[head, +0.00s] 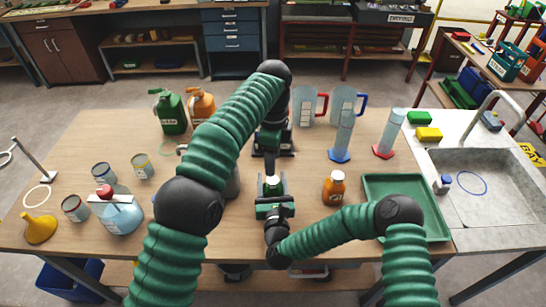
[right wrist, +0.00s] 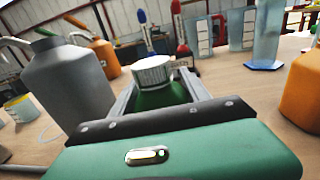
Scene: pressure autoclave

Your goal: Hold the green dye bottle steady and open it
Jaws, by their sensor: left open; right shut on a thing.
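The green dye bottle (right wrist: 163,97) has a ribbed white cap (right wrist: 153,71) and stands upright between the fingers of my right gripper (right wrist: 160,100). In the head view the bottle (head: 272,187) is small, at the middle of the table. My right gripper (head: 272,188) comes from the near side and is shut on the bottle's body. The cap is on the bottle and free of the right fingers. My left gripper (head: 272,152) is open and empty, pointing down a little beyond and above the bottle. Its fingertips are hard to make out.
An orange bottle (head: 334,188) stands right of the bottle, with a green tray (head: 440,220) beyond it. A grey can (right wrist: 68,88) stands close on the left, partly behind my left arm. Jugs and cylinders stand behind. Flask, jars and yellow funnel (head: 40,229) are at left.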

